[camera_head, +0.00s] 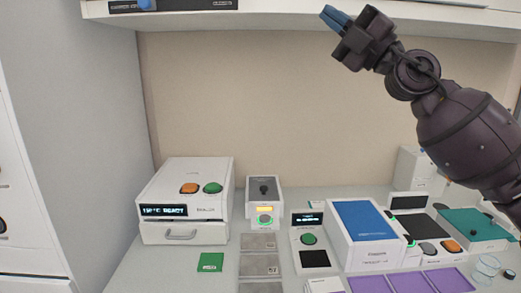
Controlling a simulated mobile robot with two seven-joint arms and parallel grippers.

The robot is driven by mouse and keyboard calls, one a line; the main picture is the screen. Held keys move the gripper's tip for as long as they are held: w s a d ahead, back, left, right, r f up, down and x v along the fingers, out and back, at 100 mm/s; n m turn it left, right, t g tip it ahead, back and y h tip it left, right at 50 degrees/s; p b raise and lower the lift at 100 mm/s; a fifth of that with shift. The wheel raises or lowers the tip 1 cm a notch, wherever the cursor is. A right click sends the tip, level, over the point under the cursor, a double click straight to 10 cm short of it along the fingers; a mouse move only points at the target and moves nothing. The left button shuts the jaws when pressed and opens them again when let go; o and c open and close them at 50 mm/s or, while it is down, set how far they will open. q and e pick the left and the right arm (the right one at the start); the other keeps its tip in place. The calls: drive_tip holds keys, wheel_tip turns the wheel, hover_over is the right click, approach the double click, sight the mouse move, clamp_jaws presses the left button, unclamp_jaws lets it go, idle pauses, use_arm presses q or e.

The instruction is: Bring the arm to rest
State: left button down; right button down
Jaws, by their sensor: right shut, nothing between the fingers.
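My right gripper (335,19) is raised at the top of the head view, right of centre. Its blue fingertips point up and to the left, and it is shut and empty. It is high above the bench, in front of the beige back wall and close under the shelf edge. My right arm comes in from the right edge of the picture. My left gripper is not in view.
The white bench (215,268) holds a white machine (184,195) with orange and green buttons, a small grey device (264,191), a blue-topped box (361,221), purple trays (409,284) and a teal-topped unit (470,225). A shelf (280,18) runs overhead. The air above the bench is clear left of my arm.

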drive_tip(key=s+d+f+m+t+h, duration=0.2)
drive_tip(key=d+f+m+h, duration=0.3)
drive_tip(key=f+m+h, duration=0.6)
drive_tip(key=s+d+f+m+t+h, duration=0.15)
drive_tip(key=d+f+m+h, duration=0.55)
drive_tip(key=f, duration=0.8)
drive_tip(key=s+d+f+m+t+h, duration=0.1)
drive_tip(key=d+f+m+t+h, duration=0.2)
drive_tip(key=f+m+h, duration=0.7)
drive_tip(key=s+d+f+m+g+y, duration=0.15)
drive_tip(key=s+f+g, duration=0.25)
drive_tip(key=s+f, duration=0.55)
drive_tip(key=s+d+f+m+g+y, duration=0.15)
drive_tip(key=s+f+g, duration=0.4)
drive_tip(key=f, duration=0.65)
drive_tip(key=s+a+f+g+y, duration=0.1)
drive_tip(key=s+f+g, duration=0.2)
drive_tip(key=s, duration=0.6)
drive_tip(key=s+a+f+g+y, duration=0.1)
drive_tip(key=s+a+f+g, duration=0.15)
drive_tip(key=s, duration=0.65)
drive_tip(key=w+f+t+y, duration=0.1)
drive_tip(key=w+f+t, duration=0.6)
drive_tip(key=f, duration=0.4)
drive_tip(key=shift+w+d+f+t, duration=0.15)
drive_tip(key=shift+w+d+t, duration=0.2)
drive_tip(key=shift+w, duration=0.05)
